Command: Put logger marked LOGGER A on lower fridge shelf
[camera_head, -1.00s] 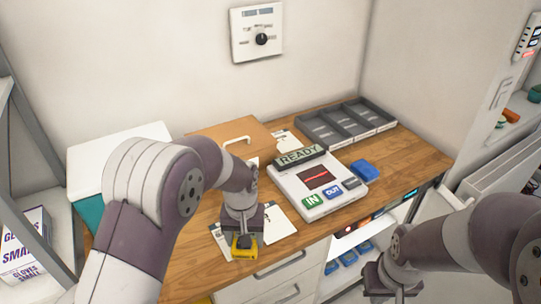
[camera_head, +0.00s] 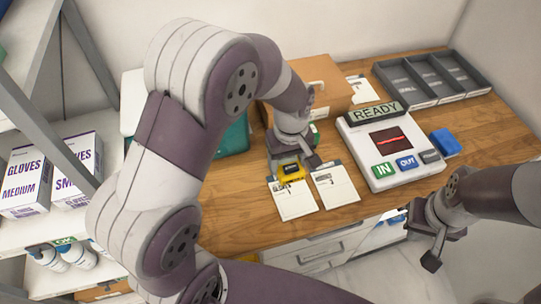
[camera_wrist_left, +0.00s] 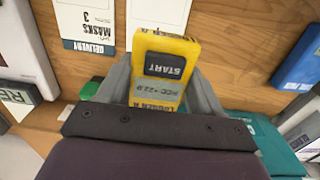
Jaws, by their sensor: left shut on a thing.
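The yellow logger (camera_head: 291,173) is between the fingers of my left gripper (camera_head: 293,163), over the wooden counter at the back edge of two paper cards. In the left wrist view the logger (camera_wrist_left: 163,70) shows a dark START label and a grey display, with upside-down lettering reading LOGGER A. My left gripper (camera_wrist_left: 160,90) is shut on it. My right gripper (camera_head: 436,245) hangs in front of the counter at the right; its finger gap is unclear. A small lit opening (camera_head: 385,234) shows under the counter, mostly hidden; I cannot make out shelves.
A READY device (camera_head: 392,150) with IN and OUT buttons, a blue block (camera_head: 446,142) and a grey divided tray (camera_head: 433,77) occupy the counter's right. A cardboard box (camera_head: 322,82) stands behind my left gripper. Glove boxes (camera_head: 75,170) sit on a left rack.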

